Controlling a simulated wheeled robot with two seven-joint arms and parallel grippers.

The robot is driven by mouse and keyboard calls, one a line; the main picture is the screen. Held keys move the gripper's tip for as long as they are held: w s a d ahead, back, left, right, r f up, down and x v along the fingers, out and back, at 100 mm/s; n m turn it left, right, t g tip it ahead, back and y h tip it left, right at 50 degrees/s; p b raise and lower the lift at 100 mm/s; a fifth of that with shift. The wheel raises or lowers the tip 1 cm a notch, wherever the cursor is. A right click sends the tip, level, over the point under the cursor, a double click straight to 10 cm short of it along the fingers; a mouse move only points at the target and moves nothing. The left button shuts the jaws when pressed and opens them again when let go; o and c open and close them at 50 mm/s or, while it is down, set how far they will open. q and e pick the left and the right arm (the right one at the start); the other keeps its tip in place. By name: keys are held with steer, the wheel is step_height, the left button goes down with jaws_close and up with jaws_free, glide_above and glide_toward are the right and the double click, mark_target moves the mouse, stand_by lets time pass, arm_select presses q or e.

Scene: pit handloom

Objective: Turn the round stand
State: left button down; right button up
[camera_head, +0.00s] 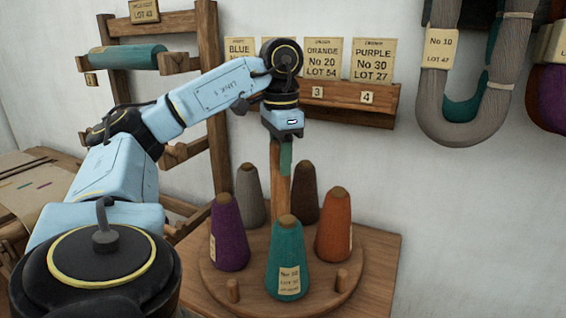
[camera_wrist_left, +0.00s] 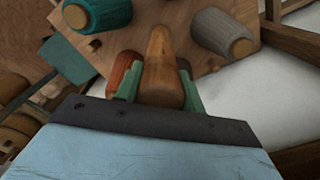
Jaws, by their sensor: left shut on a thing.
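The round stand (camera_head: 255,300) is a wooden disc on a wooden table. It carries yarn cones: purple (camera_head: 229,235), grey (camera_head: 250,195), teal (camera_head: 287,255), orange (camera_head: 333,228) and brown (camera_head: 305,195). A wooden post (camera_head: 280,190) rises from its middle. My left gripper (camera_head: 285,155) points down and is shut on the upper part of this post. In the left wrist view the post (camera_wrist_left: 161,65) sits between the green fingers, with the teal cone (camera_wrist_left: 97,14) and grey cone (camera_wrist_left: 222,30) beyond. The right gripper is in neither view.
Short pegs (camera_head: 233,290) stand up on the disc between the cones. Behind is a wooden rack (camera_head: 209,100) with a teal roll. A wall shelf (camera_head: 345,105) holds colour cards, and grey yarn hanks (camera_head: 430,100) hang at upper right.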

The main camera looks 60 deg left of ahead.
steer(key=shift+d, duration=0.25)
arm_select(q)
steer(key=c, duration=0.9)
jaws_free()
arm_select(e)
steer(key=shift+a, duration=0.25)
arm_select(q)
step_height(320, 180, up, 6)
steer(key=p, duration=0.5)
step_height(320, 180, up, 7)
steer(key=p, duration=0.8)
steer(key=shift+r, duration=0.2)
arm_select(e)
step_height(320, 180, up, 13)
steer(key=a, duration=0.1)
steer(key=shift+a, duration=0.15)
